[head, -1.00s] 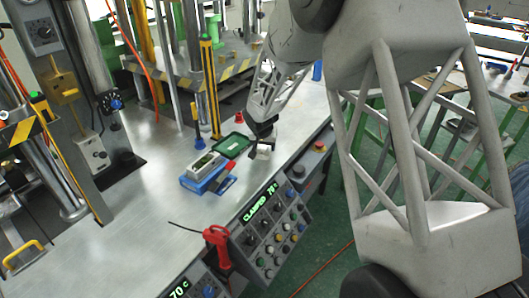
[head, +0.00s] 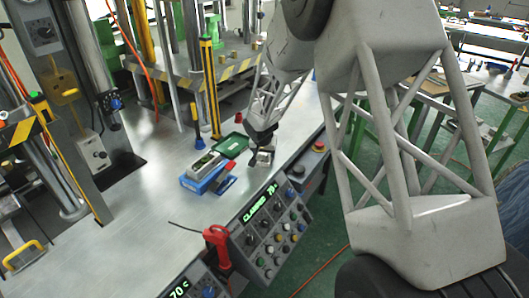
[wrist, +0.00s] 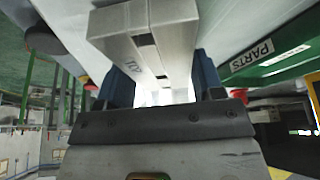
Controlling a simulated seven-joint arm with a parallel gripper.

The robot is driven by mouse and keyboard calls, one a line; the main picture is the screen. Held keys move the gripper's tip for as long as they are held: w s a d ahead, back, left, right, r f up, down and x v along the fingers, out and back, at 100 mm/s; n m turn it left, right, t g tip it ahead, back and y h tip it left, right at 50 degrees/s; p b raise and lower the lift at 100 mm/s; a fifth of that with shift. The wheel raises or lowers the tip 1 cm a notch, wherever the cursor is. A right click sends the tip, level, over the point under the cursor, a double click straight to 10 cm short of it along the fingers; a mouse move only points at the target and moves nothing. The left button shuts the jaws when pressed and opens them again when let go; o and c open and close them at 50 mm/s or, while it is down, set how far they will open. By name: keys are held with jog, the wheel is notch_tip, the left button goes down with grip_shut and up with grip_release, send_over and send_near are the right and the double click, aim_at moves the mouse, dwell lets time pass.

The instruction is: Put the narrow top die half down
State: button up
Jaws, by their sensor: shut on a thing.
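My gripper (head: 262,155) is at the front edge of the metal bench, right of the green tray. It is shut on the narrow top die half (head: 265,159), a small light grey block. In the wrist view the die half (wrist: 147,50) sits between the two blue fingers of my gripper (wrist: 163,85), with dark lettering and dark square marks on its face. The block is close to the bench top; I cannot tell whether it touches it.
A green tray (head: 245,143) marked PARTS in the wrist view (wrist: 262,53) lies left of my gripper. A blue holder (head: 207,184) with a grey block is further left. A control panel (head: 270,225) slopes below the bench edge. Bare bench (head: 130,215) lies to the left.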

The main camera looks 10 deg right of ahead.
jog(key=shift+f, duration=0.5)
jog(key=shift+s+f, duration=0.15)
jog(key=shift+f, duration=0.25)
jog(key=o, duration=1.3)
jog(key=shift+s+f, duration=0.15)
jog(key=shift+f, duration=0.1)
jog(key=shift+c, duration=0.2)
jog(key=shift+d, duration=0.15)
jog(key=shift+c, duration=0.3)
jog(key=shift+r, duration=0.15)
jog(key=shift+o, duration=0.3)
jog(key=shift+r, duration=0.55)
jog(key=v, duration=1.2)
jog(key=shift+w+r, duration=0.3)
jog(key=shift+r, duration=0.1)
